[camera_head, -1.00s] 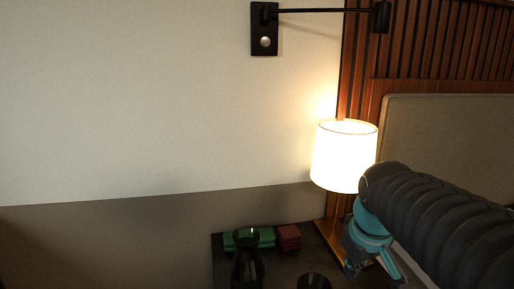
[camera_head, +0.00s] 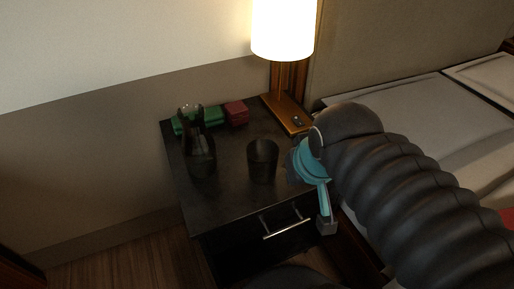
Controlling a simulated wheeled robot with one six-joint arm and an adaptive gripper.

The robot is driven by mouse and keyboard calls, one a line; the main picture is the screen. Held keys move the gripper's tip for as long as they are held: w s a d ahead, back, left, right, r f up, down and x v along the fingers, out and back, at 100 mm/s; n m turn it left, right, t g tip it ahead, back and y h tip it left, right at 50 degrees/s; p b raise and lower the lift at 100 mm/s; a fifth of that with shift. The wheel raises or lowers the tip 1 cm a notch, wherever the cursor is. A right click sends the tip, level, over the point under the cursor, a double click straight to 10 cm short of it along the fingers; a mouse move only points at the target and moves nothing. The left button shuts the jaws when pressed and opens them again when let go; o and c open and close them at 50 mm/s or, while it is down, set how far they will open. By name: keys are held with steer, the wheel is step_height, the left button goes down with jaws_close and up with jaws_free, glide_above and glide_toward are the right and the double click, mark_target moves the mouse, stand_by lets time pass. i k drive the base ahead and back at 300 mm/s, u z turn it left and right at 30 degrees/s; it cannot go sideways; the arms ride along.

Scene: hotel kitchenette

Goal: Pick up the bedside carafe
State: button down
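The bedside carafe (camera_head: 201,158) is dark, see-through glass with a narrow neck. It stands upright on the left part of the dark nightstand (camera_head: 228,197). My gripper (camera_head: 324,222), seen with its teal wrist part, hangs at the right front edge of the nightstand, to the right of the carafe and apart from it. The dark arm hides part of the gripper, and its fingers are too small and dark to tell whether they are open.
A dark tumbler (camera_head: 262,161) stands between the carafe and my gripper. Green boxes (camera_head: 212,117) and a red box (camera_head: 236,113) lie behind the carafe. A lit lamp (camera_head: 283,30) stands at the back right. A bed (camera_head: 420,115) is to the right.

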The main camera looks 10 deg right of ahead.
mark_target(198, 148)
steer(key=k, duration=1)
steer(key=u, duration=1.9)
steer(key=i, duration=1)
steer(key=z, duration=3.2)
